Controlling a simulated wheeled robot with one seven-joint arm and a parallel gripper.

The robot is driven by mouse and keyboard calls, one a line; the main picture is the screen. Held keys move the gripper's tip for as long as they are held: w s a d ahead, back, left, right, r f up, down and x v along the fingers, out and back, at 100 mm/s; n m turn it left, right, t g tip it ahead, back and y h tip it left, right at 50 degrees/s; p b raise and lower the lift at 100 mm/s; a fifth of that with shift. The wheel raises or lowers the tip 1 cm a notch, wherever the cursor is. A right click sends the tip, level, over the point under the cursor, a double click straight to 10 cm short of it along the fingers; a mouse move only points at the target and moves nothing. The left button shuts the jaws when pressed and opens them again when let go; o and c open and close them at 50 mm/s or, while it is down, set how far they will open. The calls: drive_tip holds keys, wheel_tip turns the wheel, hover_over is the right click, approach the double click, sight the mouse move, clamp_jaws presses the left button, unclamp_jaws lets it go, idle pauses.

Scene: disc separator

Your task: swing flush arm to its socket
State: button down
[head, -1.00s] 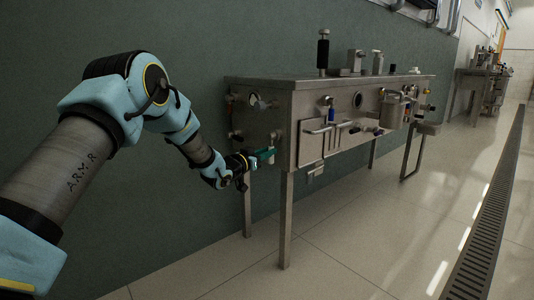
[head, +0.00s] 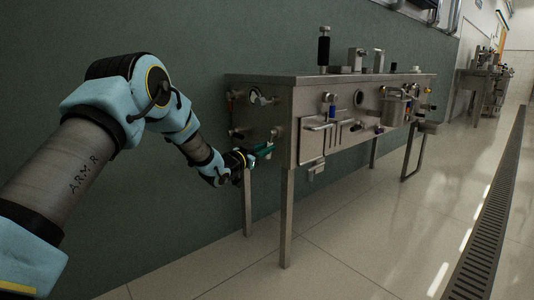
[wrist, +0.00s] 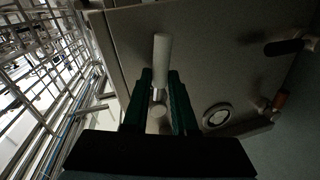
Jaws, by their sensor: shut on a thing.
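My gripper (wrist: 158,108) has dark green fingers shut around a pale, slim cylindrical arm, seemingly the flush arm (wrist: 161,55), at the short left end of the steel unit. In the wrist view the arm rises from between the fingertips against the steel panel. In the head view my gripper (head: 260,153) is just below and in front of that end panel, where the held arm is small and mostly hidden. A round, ringed port (wrist: 215,115) sits on the panel right of the fingers. I cannot tell whether it is the socket.
The steel unit (head: 300,85) stands on legs along the green wall (head: 225,40), with handles and knobs on its front. A dark-handled lever (wrist: 284,47) projects at right in the wrist view. The tiled floor (head: 350,250) in front is clear.

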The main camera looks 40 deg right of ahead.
drive_tip(key=shift+w+d+r+m+g+h+b, duration=0.1)
drive_tip(key=shift+w+r+m+g+h+b, duration=0.4)
drive_tip(key=shift+m+b, duration=1.15)
drive_tip(key=shift+w+a+r+m+g+h+b, duration=0.2)
drive_tip(key=shift+w+r+m+b, duration=0.5)
drive_tip(key=shift+m, duration=2)
drive_tip(key=shift+w+d+r+m+g+h+b, duration=0.3)
drive_tip(key=shift+w+m+b, duration=0.55)
drive_tip(key=shift+m, duration=1.3)
drive_tip(key=shift+a+g, duration=0.1)
drive_tip(key=shift+g, duration=0.2)
drive_tip(key=c, duration=0.7)
unclamp_jaws()
drive_tip(key=shift+s, duration=0.1)
drive_tip(key=shift+a, duration=0.1)
drive_tip(key=a+f+p, duration=0.2)
drive_tip(key=a+p, duration=0.1)
drive_tip(key=a, duration=0.7)
drive_tip(key=shift+a, duration=0.2)
